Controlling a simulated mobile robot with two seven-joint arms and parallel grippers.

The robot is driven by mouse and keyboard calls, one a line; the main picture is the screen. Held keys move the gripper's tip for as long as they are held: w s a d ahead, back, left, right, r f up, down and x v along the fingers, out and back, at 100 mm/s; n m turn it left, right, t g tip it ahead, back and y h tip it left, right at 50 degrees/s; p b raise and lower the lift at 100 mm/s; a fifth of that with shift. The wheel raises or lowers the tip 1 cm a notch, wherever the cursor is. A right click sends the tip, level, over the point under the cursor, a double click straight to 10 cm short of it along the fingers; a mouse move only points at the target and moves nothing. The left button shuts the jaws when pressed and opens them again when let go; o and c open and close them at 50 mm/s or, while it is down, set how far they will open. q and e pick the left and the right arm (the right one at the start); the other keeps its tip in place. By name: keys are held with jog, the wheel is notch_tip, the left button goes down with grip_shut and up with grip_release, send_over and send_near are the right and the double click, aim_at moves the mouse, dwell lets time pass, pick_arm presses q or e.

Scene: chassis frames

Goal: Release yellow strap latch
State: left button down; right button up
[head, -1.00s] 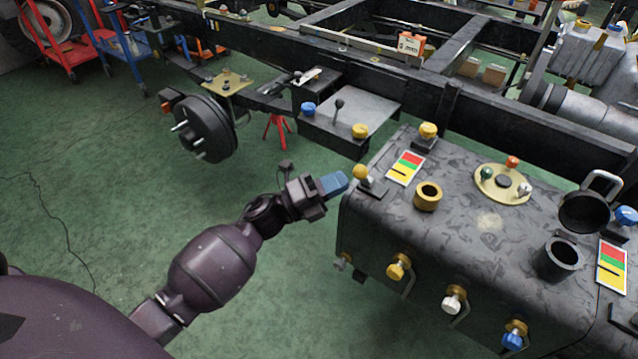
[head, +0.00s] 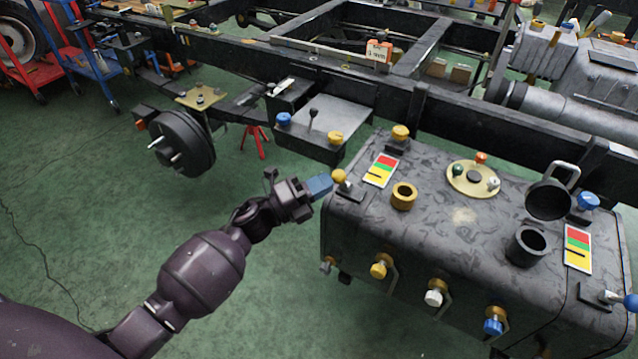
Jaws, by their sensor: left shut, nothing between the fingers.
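The yellow strap latch shows in the head view as a short lever with a yellow ball knob (head: 338,176). It stands on a dark base at the left end of the dark grey tank (head: 440,230), and the knob leans to the left. My left gripper (head: 320,186), with blue fingertips, is shut and empty. Its tips are just left of the knob; I cannot tell whether they touch it. My right gripper is not in view.
A red-yellow-green label (head: 382,170) and a yellow ring (head: 403,196) are on the tank top. A blue-knobbed lever (head: 630,302) is at the tank's right end. The chassis rail (head: 480,125) runs behind. Green floor (head: 90,210) is open at left.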

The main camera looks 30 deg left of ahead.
pick_arm(q)
jog(key=shift+w+r+p, duration=0.2)
jog(key=shift+r+p, duration=0.2)
jog(key=shift+r, duration=0.3)
jog(key=w+n+g+y+p, duration=0.1)
jog(key=g+p, duration=0.1)
jog(key=p, duration=0.2)
jog(key=w+r+n+g+y+p, duration=0.1)
jog(key=w+n+g+p, duration=0.1)
jog(key=p, duration=0.2)
jog(key=w+n+g+y+p, duration=0.1)
jog(key=w+g+y+p, duration=0.1)
jog(key=p, duration=0.2)
jog(key=shift+w+r+n+p, duration=0.1)
jog(key=shift+r+n+p, duration=0.2)
jog(key=shift+r+p, duration=0.1)
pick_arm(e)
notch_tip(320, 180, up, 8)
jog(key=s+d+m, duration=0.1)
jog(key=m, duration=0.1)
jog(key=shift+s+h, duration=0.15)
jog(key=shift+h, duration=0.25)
pick_arm(q)
jog(key=shift+r, duration=0.1)
